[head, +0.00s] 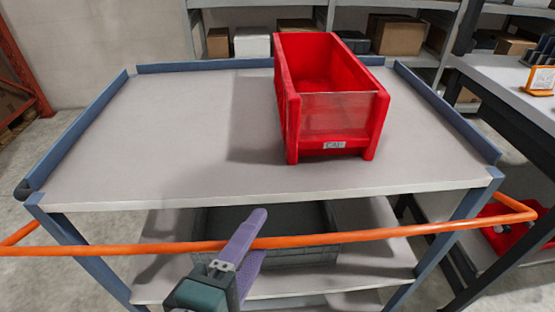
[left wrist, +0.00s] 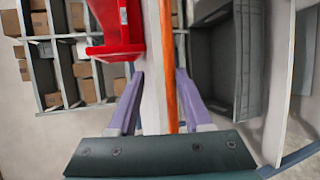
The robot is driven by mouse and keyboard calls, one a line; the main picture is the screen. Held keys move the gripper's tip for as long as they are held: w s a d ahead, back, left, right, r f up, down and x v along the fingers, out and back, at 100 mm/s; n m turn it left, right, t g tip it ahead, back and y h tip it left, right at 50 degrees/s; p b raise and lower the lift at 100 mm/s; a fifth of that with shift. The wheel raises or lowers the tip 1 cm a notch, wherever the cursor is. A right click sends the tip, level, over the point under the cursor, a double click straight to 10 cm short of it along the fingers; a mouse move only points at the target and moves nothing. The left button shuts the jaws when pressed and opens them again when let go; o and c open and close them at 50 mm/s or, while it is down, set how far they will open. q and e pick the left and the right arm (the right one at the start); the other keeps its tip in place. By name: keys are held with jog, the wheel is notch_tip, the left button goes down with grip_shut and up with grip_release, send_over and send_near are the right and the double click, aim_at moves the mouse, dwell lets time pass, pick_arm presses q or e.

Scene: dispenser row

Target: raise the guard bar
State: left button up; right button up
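The orange guard bar (head: 400,232) runs across the front of the cart, a little below its top shelf. It bends back toward the cart at the right and leaves the picture at the left. My left gripper (head: 257,238) is at the bar left of centre, its upper purple finger crossing in front of it. In the left wrist view, the bar (left wrist: 166,60) passes between the two parted fingers of the gripper (left wrist: 160,76), nearer the right finger, with gaps visible. The right gripper is not in view.
The cart's grey top shelf (head: 170,150) has blue raised edges on its far and side edges. A red bin (head: 335,105) stands on it, right of centre. A grey crate (head: 300,218) sits on the lower shelf behind the bar. A table (head: 510,85) stands at the right.

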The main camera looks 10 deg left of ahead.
pick_arm(q)
jog(key=v, duration=0.5)
jog(key=shift+s, duration=0.1)
